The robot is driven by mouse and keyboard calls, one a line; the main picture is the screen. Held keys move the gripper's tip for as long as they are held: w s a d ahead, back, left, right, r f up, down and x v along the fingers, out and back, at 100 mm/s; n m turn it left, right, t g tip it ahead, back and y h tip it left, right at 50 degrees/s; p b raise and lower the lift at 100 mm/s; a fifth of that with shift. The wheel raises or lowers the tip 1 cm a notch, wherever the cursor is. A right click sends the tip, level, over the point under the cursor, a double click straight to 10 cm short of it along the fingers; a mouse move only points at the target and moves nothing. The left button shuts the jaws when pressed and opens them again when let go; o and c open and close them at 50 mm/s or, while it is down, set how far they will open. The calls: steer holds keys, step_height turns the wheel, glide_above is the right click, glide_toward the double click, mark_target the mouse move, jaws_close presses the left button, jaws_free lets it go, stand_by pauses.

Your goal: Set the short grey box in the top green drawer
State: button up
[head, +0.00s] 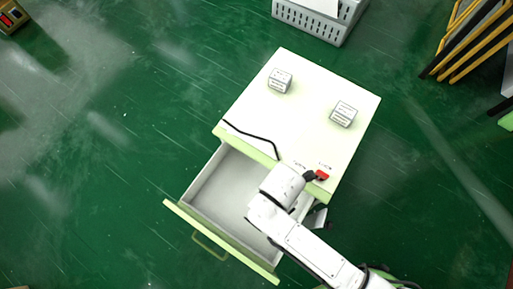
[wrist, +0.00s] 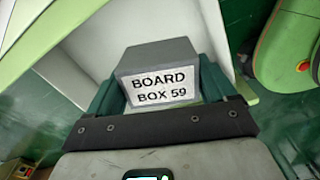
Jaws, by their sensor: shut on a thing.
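A short grey box (wrist: 158,55) with a white "BOARD BOX 59" label shows in the wrist view. My gripper (wrist: 162,82) is shut on it, with a dark green finger at each side. The green drawer (head: 207,222) is pulled out from the white-topped cabinet (head: 300,115) in the head view, and its visible inside is empty. My arm covers the right part of the drawer. The held box and the fingertips are hidden in the head view. I cannot tell whether the box is inside the drawer or beside it.
Two small grey labelled boxes (head: 280,81) (head: 343,114) stand on the cabinet top. A black cable and a red item (head: 322,175) lie near its front edge. A grey crate (head: 318,22) and yellow-black frames (head: 470,42) stand behind.

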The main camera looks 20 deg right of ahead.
steer(key=s+a+f+n+b, duration=0.1)
steer(key=s+f+n+b, duration=0.3)
steer(key=s+f+n, duration=0.3)
steer(key=shift+n, duration=0.6)
steer(key=w+a+f+b, duration=0.2)
steer(key=w, duration=0.1)
steer(key=w+a+f+b, duration=0.2)
steer(key=w+a+f, duration=0.1)
steer(key=w+a+f+b, duration=0.2)
steer(key=w, duration=0.2)
steer(key=shift+a+f, duration=0.3)
steer(key=shift+f, duration=0.1)
steer(key=shift+w+a+f+b, duration=0.15)
steer(key=shift+w+f+b, duration=0.05)
steer(key=shift+f+b, duration=0.1)
steer(key=shift+w+a+f+b, duration=0.15)
steer(key=shift+f+b, duration=0.35)
steer(key=shift+f, duration=0.4)
steer(key=shift+w+a+f+b, duration=0.15)
steer(key=shift+f+b, duration=0.3)
steer(key=shift+f, duration=0.45)
steer(key=shift+d+f, duration=0.1)
steer(key=o, duration=1)
steer(key=shift+c, duration=0.2)
